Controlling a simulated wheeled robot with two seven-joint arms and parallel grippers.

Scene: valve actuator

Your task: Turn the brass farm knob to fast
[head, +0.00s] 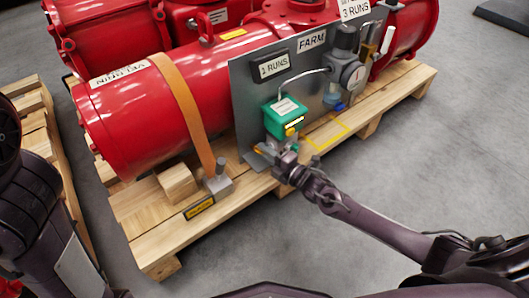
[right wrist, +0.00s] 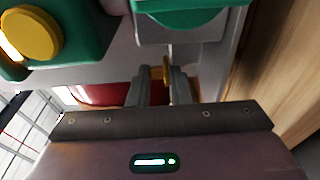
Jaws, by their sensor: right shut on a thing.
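A grey panel (head: 245,95) with a FARM sign (head: 312,41) stands against the red cylinder. A green box (head: 283,118) with a yellow round button (head: 290,131) sits low on it; both the green housing (right wrist: 95,40) and the button (right wrist: 30,35) show in the right wrist view. My right gripper (head: 277,158) is just below the green box. In the right wrist view its fingers (right wrist: 162,85) are shut on a small brass knob (right wrist: 165,72), mostly hidden between them. I cannot read the knob's setting. My left gripper is out of view.
The red actuator (head: 130,110) lies on a wooden pallet (head: 230,205), held by an orange strap (head: 185,100). Another pallet (head: 35,115) is at left. The grey floor (head: 450,130) at right is clear.

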